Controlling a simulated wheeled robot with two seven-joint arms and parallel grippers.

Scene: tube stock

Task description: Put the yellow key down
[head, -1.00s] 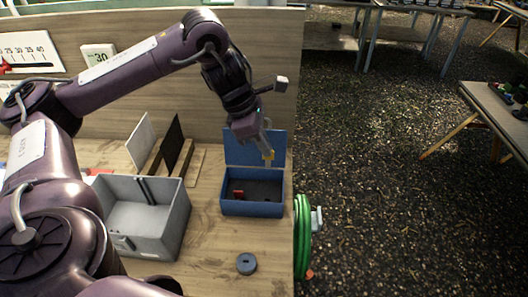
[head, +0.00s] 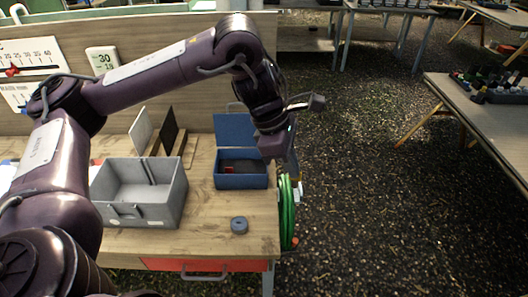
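My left gripper (head: 292,168) points down just right of the open blue box (head: 240,182), by the table's right edge. Its fingers are small and partly lost against the dark ground and the green hose. I cannot make out the yellow key between them now, nor whether they are open or shut. The blue box has its lid raised at the back, and a small red thing (head: 230,170) lies inside. No yellow key shows clearly on the table or in the box. My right gripper is not in view.
An open grey box (head: 140,214) stands left of the blue box. A dark round piece (head: 239,226) lies on the table (head: 200,240) in front. A green hose coil (head: 287,212) hangs at the table's right edge. Another table (head: 470,110) with small items stands far right.

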